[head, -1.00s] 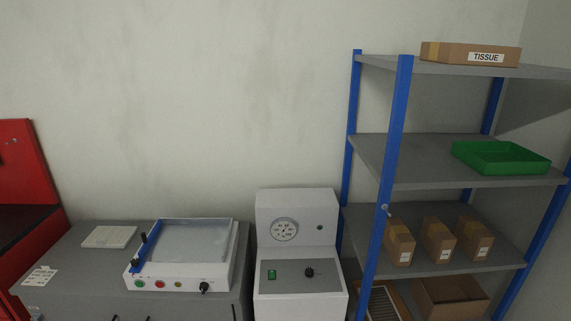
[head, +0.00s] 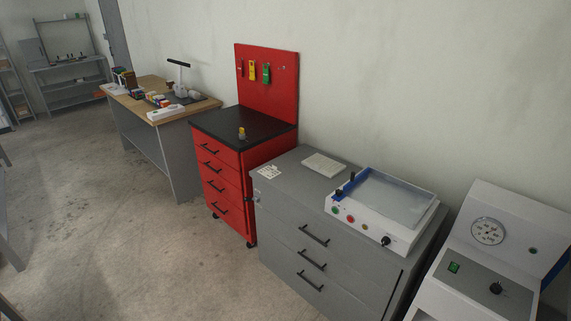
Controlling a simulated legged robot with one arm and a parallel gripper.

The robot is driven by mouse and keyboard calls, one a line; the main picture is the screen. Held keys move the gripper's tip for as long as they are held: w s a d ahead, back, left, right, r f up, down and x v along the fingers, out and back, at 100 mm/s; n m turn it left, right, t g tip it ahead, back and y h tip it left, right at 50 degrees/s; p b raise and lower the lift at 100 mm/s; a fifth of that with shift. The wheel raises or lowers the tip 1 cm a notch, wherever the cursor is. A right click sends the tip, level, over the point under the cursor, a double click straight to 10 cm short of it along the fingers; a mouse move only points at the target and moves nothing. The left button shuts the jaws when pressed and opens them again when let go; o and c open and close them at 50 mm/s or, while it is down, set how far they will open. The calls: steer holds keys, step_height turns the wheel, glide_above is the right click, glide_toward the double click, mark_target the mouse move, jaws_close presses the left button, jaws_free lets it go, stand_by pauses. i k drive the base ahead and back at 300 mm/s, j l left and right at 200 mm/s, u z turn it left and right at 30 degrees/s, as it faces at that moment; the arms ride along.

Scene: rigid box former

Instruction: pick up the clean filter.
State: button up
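I cannot single out a clean filter for certain. A flat, pale, rectangular pad or block (head: 324,165) lies on top of the grey drawer cabinet (head: 283,177), behind and left of a white machine. It could be a filter, but its surface is too small to tell. My gripper is not in view.
The white machine (head: 388,207) with a clear lid stands on the cabinet. A white gauge unit (head: 487,250) is at right. A red tool cabinet (head: 228,183) with a small yellow-topped item (head: 242,133) and a cluttered wooden bench (head: 150,108) stand left. The floor (head: 120,225) in front is open.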

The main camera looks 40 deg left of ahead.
mark_target(330, 168)
steer(key=u, duration=1.1)
steer(key=i+j+z, duration=0.15)
steer(key=i+j, duration=0.15)
steer(key=i, duration=0.15)
steer(key=i+j+z, duration=0.1)
steer(key=i+j, duration=0.25)
steer(key=i+j+z, duration=0.15)
steer(key=i+j, duration=0.2)
steer(key=i, duration=0.15)
steer(key=i+j+z, duration=0.15)
steer(key=i+j, duration=0.2)
steer(key=i+j+z, duration=0.15)
steer(key=i+j, duration=0.25)
steer(key=j, duration=0.15)
steer(key=i+j+z, duration=0.1)
steer(key=i+j, duration=0.2)
steer(key=j, duration=0.2)
steer(key=i+j+z, duration=0.15)
steer(key=i+j, duration=0.2)
steer(key=j, duration=0.15)
